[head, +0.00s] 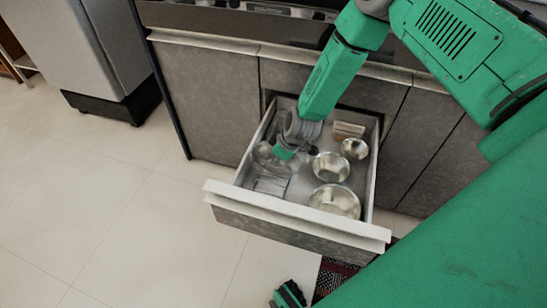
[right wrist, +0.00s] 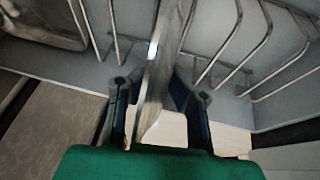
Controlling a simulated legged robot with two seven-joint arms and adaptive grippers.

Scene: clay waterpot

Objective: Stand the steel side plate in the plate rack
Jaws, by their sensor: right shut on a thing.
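My right gripper (head: 284,152) reaches down into the open drawer and is shut on the steel side plate. In the right wrist view the plate (right wrist: 160,70) is nearly edge-on between the two fingers (right wrist: 158,105), standing upright. The wire plate rack (head: 271,184) is in the front left of the drawer. Its bent wires (right wrist: 234,45) rise on both sides of the plate in the wrist view. I cannot tell whether the plate touches the rack's base. A green and black part of mine, possibly my left gripper (head: 289,293), shows at the bottom edge; its fingers are unclear.
The drawer (head: 300,213) also holds steel bowls (head: 331,167) and a small box (head: 348,130) on the right. Its walls stand close around the gripper. A patterned rug (head: 336,276) lies below the drawer front. The tiled floor (head: 110,220) at left is clear.

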